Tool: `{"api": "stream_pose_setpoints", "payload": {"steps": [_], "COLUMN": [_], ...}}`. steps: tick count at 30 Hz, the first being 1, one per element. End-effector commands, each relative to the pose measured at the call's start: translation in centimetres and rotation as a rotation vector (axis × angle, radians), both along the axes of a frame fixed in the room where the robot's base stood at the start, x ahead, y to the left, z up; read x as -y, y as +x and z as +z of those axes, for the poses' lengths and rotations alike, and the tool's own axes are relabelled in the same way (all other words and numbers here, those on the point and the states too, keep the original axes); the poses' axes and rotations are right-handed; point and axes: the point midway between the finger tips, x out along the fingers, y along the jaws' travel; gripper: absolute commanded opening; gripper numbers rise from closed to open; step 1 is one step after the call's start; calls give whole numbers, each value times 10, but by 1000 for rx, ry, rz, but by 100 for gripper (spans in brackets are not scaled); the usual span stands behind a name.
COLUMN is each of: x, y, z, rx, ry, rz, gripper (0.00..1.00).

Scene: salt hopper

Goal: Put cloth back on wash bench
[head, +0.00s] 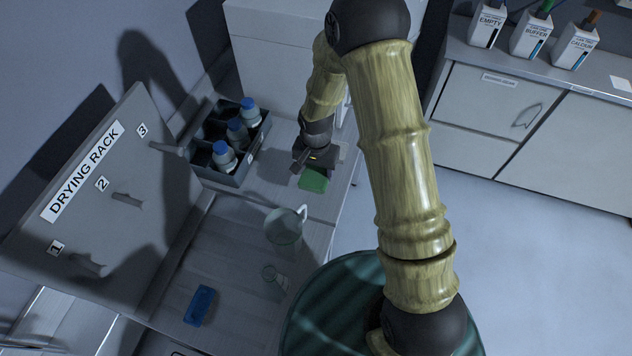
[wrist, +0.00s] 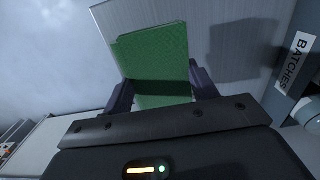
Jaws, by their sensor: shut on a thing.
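The green cloth (head: 313,180) is at my gripper, over the right part of the wash bench (head: 255,200). In the wrist view the cloth (wrist: 155,55) is a flat green folded piece between the two dark fingers. My gripper (head: 308,168) is shut on the cloth, and its fingers (wrist: 160,92) show on both sides of it. The cloth is at or just above the bench top; I cannot tell whether it touches. My gripper hides part of it in the head view.
A dark crate (head: 232,178) with blue-capped bottles stands left of my gripper. A glass beaker (head: 284,226), a small glass (head: 272,275) and a blue block (head: 201,305) are nearer. The drying rack (head: 100,200) stands at left. A counter (head: 540,60) with labelled cartons is at right.

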Motion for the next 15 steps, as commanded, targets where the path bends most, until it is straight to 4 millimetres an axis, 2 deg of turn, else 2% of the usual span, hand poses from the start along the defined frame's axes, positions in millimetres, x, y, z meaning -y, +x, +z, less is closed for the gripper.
{"api": "stream_pose_setpoints", "payload": {"steps": [3,6,15], "x": [0,-1,-1], "y": [-1,0,0], "z": [-16,-24,-26], "rx": [-3,0,2], "ry": [-1,0,0], "rz": [2,3,2], "gripper": [33,33,33]}}
